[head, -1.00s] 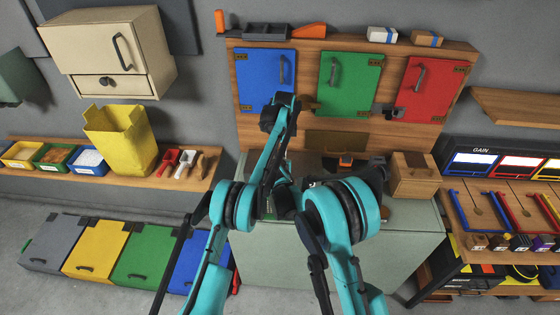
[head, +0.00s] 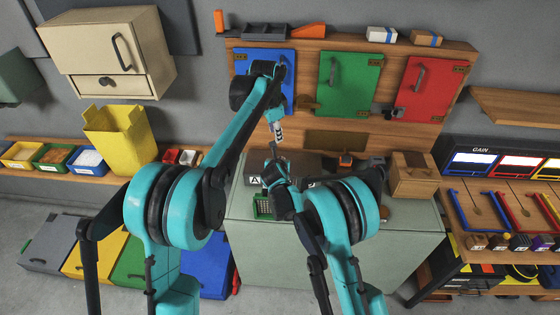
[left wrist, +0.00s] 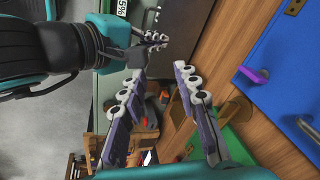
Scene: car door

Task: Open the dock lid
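A grey box with a dark top and a white "A" label (head: 255,180), which looks like the dock, sits on the pale green cabinet (head: 330,245). My right arm hides much of it, so the lid's edge is unclear. My left gripper (head: 278,135) points down above and behind the box, apart from it. In the left wrist view my left gripper (left wrist: 160,75) has its fingers spread with nothing between them. My right gripper (head: 270,168) is low at the box's front; its fingers (left wrist: 152,40) show small in the left wrist view, and their opening is unclear.
A wooden panel behind holds blue (head: 250,68), green (head: 348,83) and red (head: 430,88) doors. A wooden box (head: 412,180) stands right on the cabinet. A small green tray (head: 263,207) lies at its front left. A yellow bin (head: 120,140) stands on the left shelf.

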